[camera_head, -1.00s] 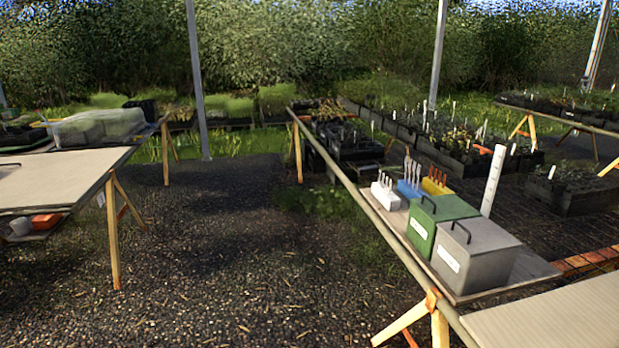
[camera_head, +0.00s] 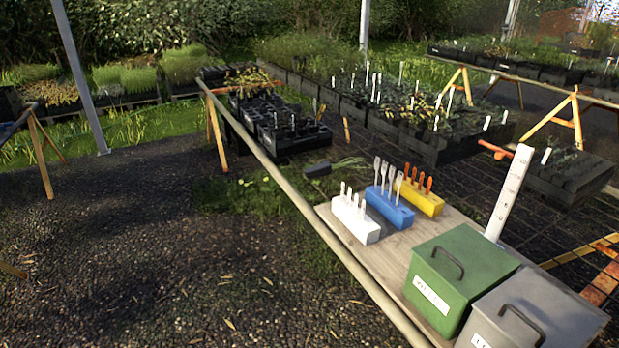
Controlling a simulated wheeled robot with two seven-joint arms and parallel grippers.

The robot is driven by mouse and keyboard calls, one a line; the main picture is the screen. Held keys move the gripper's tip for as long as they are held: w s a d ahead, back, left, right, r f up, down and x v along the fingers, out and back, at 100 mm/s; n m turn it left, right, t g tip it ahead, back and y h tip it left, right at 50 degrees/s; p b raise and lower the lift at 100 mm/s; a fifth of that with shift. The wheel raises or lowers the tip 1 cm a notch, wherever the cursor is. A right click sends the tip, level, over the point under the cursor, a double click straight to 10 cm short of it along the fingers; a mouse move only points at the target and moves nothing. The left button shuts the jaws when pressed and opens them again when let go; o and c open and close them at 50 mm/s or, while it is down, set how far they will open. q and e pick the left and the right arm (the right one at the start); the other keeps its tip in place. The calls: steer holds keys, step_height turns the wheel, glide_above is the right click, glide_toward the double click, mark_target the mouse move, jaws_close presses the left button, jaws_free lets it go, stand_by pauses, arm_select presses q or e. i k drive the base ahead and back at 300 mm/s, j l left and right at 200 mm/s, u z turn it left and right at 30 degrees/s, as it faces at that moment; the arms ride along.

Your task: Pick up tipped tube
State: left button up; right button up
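I do not see a tipped tube that I can make out in the camera_head view. Three small racks stand in a row on the wooden bench at right. The white rack (camera_head: 357,224) holds several white upright pieces. The blue rack (camera_head: 389,209) holds several pale, taller pieces. The yellow rack (camera_head: 421,198) holds several orange-red pieces. All these pieces look upright. Neither of my grippers is in view.
A green box (camera_head: 452,270) and a grey box (camera_head: 545,312) with handles stand on the bench (camera_head: 385,258) in front of the racks. A white ruler-like post (camera_head: 509,193) rises behind them. Dark plant trays (camera_head: 290,133) lie beyond. Gravel ground (camera_head: 170,260) at left is clear.

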mark_target(324, 168)
steer(key=i+j+z, duration=0.1)
steer(key=i+j, duration=0.4)
steer(key=i, duration=0.2)
steer(key=i+j+z, duration=0.15)
steer(key=i+j, duration=0.45)
steer(key=i, duration=0.15)
